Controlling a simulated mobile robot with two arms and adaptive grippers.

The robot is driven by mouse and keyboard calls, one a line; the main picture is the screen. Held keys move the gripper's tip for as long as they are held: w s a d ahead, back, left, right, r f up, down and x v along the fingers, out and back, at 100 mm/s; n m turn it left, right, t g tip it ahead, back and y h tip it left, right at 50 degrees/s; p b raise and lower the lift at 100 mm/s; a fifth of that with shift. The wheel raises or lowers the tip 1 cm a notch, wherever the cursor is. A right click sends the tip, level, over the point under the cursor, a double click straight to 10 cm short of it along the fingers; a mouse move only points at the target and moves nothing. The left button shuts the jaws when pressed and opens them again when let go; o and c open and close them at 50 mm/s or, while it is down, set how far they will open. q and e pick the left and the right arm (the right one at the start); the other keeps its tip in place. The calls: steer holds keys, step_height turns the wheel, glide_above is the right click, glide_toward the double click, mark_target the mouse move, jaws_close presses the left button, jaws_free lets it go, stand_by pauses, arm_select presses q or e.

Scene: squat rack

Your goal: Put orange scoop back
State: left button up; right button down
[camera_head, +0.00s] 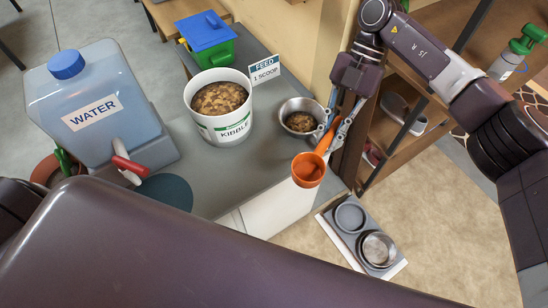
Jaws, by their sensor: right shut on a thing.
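The orange scoop (308,170) is in the right gripper, in front of the metal bowl and above the counter's right front edge. My right gripper (335,134) comes down from the upper right and is shut on the scoop's handle. The scoop's bowl faces up toward the camera, and its inside looks orange with no kibble visible. A white kibble bucket (222,128) full of brown kibble stands to the left. A metal bowl (293,106) with some kibble stands behind the scoop. My left gripper is out of view.
A water jug (95,100) with a red-handled tap stands at the counter's left. A feed sign (264,70) and a green bin with blue lid (205,30) are behind the bucket. A two-bowl tray (333,235) lies on the floor. A shelf (378,163) stands at right.

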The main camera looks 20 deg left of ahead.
steer(key=w+a+f+m+t+y+p, duration=0.1)
steer(key=w+a+m+t+y+p, duration=0.3)
steer(key=m, duration=1)
step_height(320, 180, down, 20)
steer(key=t+b, duration=0.1)
steer(key=b, duration=1.8)
steer(key=shift+s+a+y, duration=0.2)
steer(key=shift+y, duration=0.2)
steer(key=shift+r, duration=0.1)
steer(key=c, duration=1.9)
jaws_free()
